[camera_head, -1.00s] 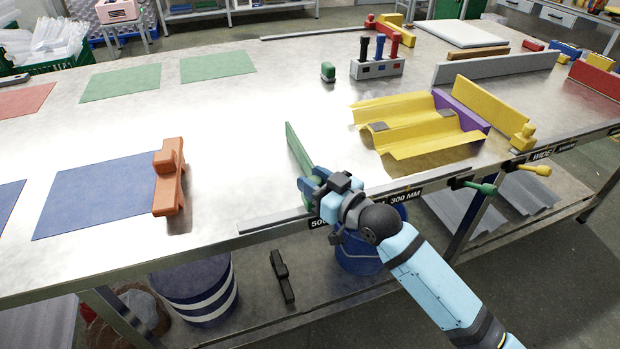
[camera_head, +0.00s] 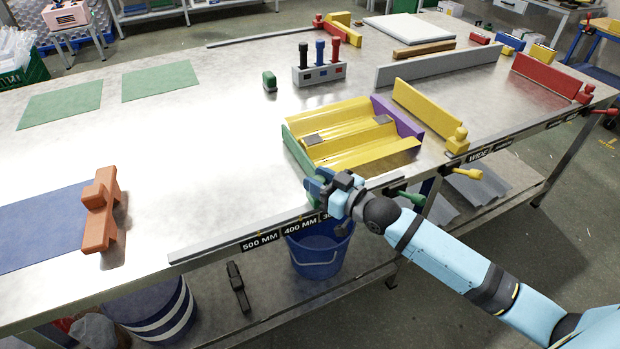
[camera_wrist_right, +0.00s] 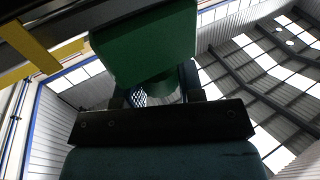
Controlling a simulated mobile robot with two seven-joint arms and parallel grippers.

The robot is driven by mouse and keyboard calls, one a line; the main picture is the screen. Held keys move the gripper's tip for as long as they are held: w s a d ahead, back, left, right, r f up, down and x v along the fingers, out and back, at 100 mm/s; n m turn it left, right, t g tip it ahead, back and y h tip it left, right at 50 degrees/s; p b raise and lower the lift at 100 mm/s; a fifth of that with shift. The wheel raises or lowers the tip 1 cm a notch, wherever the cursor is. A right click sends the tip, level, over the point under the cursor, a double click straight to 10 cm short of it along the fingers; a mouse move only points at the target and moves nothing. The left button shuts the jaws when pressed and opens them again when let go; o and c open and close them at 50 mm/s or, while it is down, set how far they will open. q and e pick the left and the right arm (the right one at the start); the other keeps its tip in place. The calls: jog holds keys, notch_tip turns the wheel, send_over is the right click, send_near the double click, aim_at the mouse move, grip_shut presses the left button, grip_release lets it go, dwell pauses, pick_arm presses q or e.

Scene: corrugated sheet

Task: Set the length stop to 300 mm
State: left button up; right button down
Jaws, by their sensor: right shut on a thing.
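The green length stop (camera_head: 296,150) stands at the left end of the yellow corrugated sheet (camera_head: 352,132), touching or nearly touching it. My right gripper (camera_head: 319,184) is shut on the stop's near end, at the table's front edge. In the right wrist view the green block (camera_wrist_right: 145,45) fills the space above the jaws. On the front edge are the 500 MM label (camera_head: 261,243), the 400 MM label (camera_head: 300,225) and the 300 MM label (camera_head: 329,214), partly hidden by my gripper. The stop is near the 300 MM label; exact alignment is unclear. My left gripper is not in view.
A purple stop (camera_head: 398,116) is at the sheet's right end. A green lever (camera_head: 412,198) sticks out from the front edge. A yellow fence (camera_head: 428,113) stands further right, an orange block (camera_head: 100,212) left. The table between orange block and green stop is clear.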

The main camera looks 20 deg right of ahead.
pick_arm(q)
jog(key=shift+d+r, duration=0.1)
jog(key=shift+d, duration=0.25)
pick_arm(e)
jog(key=shift+d, duration=0.75)
jog(key=c, duration=0.7)
grip_release()
jog(key=shift+c, duration=0.2)
pick_arm(q)
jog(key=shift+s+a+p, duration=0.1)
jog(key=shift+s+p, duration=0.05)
jog(key=shift+p, duration=0.65)
pick_arm(e)
jog(key=v, duration=1.3)
jog(key=shift+s, duration=0.35)
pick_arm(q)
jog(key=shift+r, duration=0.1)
pick_arm(e)
jog(key=shift+d, duration=0.1)
